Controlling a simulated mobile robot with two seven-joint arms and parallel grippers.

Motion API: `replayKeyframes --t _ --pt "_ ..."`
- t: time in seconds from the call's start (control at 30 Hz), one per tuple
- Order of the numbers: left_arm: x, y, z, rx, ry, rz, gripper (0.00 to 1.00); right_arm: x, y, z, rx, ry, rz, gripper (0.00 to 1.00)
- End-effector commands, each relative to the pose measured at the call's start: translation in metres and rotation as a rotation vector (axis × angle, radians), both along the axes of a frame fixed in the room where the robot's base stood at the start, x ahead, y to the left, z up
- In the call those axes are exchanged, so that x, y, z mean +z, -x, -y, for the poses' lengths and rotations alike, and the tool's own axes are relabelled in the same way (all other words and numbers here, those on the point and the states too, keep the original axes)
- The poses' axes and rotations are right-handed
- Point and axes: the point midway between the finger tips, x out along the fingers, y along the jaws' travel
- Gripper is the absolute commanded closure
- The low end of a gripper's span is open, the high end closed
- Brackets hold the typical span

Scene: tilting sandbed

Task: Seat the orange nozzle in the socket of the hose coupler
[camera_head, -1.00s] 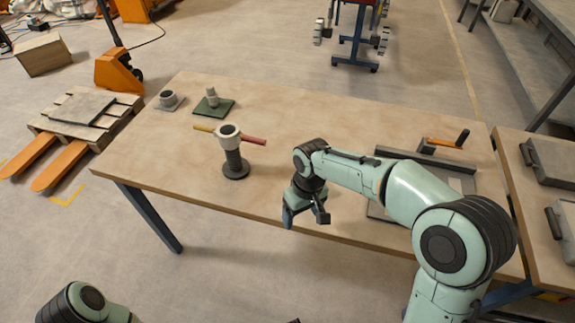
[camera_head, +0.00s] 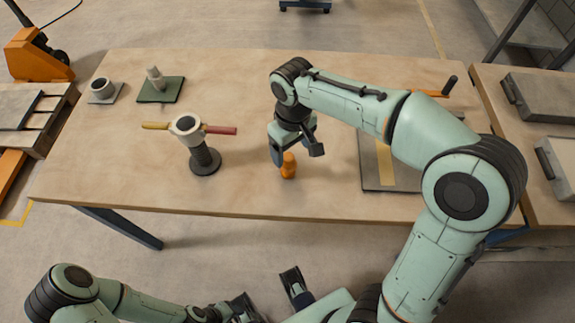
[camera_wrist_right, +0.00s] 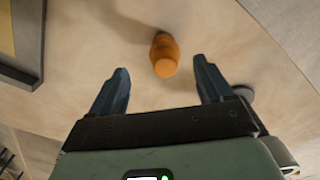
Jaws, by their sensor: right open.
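The orange nozzle (camera_head: 288,167) stands upright on the table near its front edge. In the right wrist view the nozzle (camera_wrist_right: 164,56) lies ahead of and roughly centred between my open fingers. My right gripper (camera_head: 297,152) is open and empty, just above and behind the nozzle in the head view; it also shows in the wrist view (camera_wrist_right: 162,86). What looks like the hose coupler (camera_head: 187,126), a pale ring with a yellow and a red lever, tops a dark round-based stand to the left. My left gripper (camera_head: 243,307) is low at the bottom edge, partly cut off.
A grey socket-like piece (camera_head: 102,89) on a plate and a green plate (camera_head: 160,91) with a pale peg stand at the back left. A grey tray (camera_head: 375,178) lies right of the nozzle, partly under my right arm. The table between stand and nozzle is clear.

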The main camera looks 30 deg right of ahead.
Motion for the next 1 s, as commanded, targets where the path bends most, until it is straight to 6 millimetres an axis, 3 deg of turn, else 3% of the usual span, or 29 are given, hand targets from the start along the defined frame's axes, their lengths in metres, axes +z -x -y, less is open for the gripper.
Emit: replayKeyframes --t 0.43,0.73,0.77,0.93,1.0 --pt "-0.008 -0.004 0.000 0.003 -0.002 0.015 0.57 -0.051 -0.007 -0.007 -0.001 0.000 -0.002 0.20" --pt "-0.008 -0.004 0.000 0.003 -0.003 0.016 0.57 -0.055 -0.007 -0.007 -0.001 -0.001 0.001 0.20" --pt "-0.008 -0.004 0.000 0.003 -0.003 0.016 0.57 -0.055 -0.007 -0.007 -0.001 -0.001 0.001 0.27" --pt "-0.008 -0.004 0.000 0.003 -0.003 0.016 0.57 -0.055 -0.007 -0.007 -0.001 -0.001 0.001 0.81" --pt "-0.008 -0.004 0.000 0.003 -0.003 0.016 0.57 -0.055 -0.007 -0.007 -0.001 -0.001 0.002 0.82"
